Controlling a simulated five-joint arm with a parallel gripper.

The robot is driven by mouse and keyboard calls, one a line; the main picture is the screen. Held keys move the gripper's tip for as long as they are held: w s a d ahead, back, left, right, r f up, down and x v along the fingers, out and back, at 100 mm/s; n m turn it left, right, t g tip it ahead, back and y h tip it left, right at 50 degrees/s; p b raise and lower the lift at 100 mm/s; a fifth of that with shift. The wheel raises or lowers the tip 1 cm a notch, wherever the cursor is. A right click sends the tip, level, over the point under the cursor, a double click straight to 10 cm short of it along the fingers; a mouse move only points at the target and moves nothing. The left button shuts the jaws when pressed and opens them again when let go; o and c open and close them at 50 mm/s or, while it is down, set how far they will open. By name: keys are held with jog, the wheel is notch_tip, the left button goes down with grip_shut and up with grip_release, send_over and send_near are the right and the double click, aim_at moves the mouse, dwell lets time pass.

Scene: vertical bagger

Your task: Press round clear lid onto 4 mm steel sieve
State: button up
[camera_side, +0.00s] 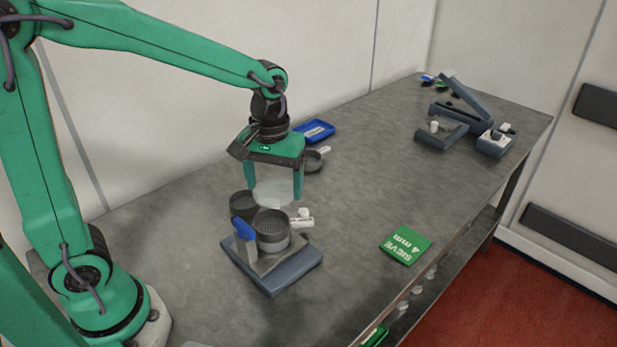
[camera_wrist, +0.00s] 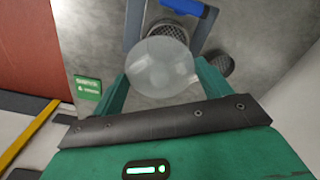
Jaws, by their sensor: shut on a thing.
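My gripper (camera_side: 272,188) is shut on the round clear lid (camera_side: 273,192), with one green finger on each side of it. The lid also shows between the fingers in the wrist view (camera_wrist: 160,66). The steel sieve (camera_side: 272,230) stands on a grey-blue base (camera_side: 273,276) with a blue part at its left. The lid is held above and slightly behind the sieve, apart from it. In the wrist view the lid hides part of the sieve's mesh (camera_wrist: 172,28).
Another dark sieve (camera_side: 243,204) stands just behind the base. A green card reading "SIEVE 4 mm" (camera_side: 405,245) lies to the right. A blue tray (camera_side: 316,130) and a small handled pan (camera_side: 314,160) are behind. A grey device (camera_side: 465,125) stands at the far right. The table between is clear.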

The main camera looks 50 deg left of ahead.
jog(key=shift+s+a+r, duration=0.1)
jog(key=shift+s+a, duration=0.2)
jog(key=shift+a, duration=0.35)
jog(key=shift+f, duration=3.5)
jog(key=shift+f, duration=0.6)
jog(key=o, duration=1)
jog(key=shift+r, duration=0.15)
jog(key=shift+r, duration=3.35)
